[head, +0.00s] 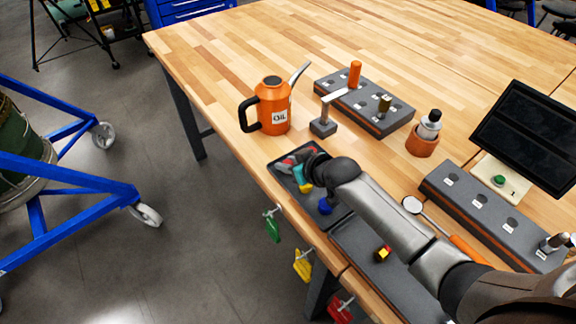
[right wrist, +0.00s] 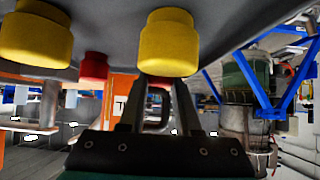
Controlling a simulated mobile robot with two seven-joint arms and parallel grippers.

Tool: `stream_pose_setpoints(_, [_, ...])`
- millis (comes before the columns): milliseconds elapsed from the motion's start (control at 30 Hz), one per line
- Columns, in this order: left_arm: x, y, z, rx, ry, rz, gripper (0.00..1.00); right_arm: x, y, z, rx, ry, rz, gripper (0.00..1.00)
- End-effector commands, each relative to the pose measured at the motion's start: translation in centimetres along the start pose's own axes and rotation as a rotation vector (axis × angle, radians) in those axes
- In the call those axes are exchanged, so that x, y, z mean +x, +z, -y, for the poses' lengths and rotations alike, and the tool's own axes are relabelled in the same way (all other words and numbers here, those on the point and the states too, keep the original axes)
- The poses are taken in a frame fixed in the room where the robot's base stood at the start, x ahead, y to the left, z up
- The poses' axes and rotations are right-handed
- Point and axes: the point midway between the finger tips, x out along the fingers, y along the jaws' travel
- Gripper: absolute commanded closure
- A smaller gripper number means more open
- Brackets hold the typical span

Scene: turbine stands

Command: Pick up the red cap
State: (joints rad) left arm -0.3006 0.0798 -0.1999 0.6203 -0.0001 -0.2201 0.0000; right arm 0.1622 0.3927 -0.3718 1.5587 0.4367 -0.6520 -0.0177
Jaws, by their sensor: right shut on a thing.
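A red cap (right wrist: 160,83) shows between the fingers of my right gripper (right wrist: 158,92) in the right wrist view, partly hidden behind a yellow cap (right wrist: 168,42). The fingers are shut on the red cap. In the head view my right gripper (head: 293,162) is low over the dark tray (head: 338,219), with red showing at its tips; my arm hides part of it. Another red cap (right wrist: 93,67) and another yellow cap (right wrist: 36,40) stand nearby in the right wrist view. My left gripper is not in view.
An orange oil can (head: 272,106) stands left of a grey block (head: 365,105) with tools. The table's far part is clear.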

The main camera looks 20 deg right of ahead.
Motion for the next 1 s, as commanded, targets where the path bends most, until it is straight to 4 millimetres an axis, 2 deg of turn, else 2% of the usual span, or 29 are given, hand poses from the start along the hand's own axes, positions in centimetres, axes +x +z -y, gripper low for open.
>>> stream_pose_setpoints(267, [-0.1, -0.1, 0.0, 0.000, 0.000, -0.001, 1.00, -0.2, -0.2, 0.0, 0.000, 0.000, 0.001, 1.00])
stream_pose_setpoints(467, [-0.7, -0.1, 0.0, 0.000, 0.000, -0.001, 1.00, -1.5, -2.0, -0.1, -0.001, 0.001, -0.002, 1.00])
stream_pose_setpoints(1000, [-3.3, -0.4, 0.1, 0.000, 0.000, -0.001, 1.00, -10.0, -13.3, -0.1, -0.002, 0.001, -0.005, 1.00])
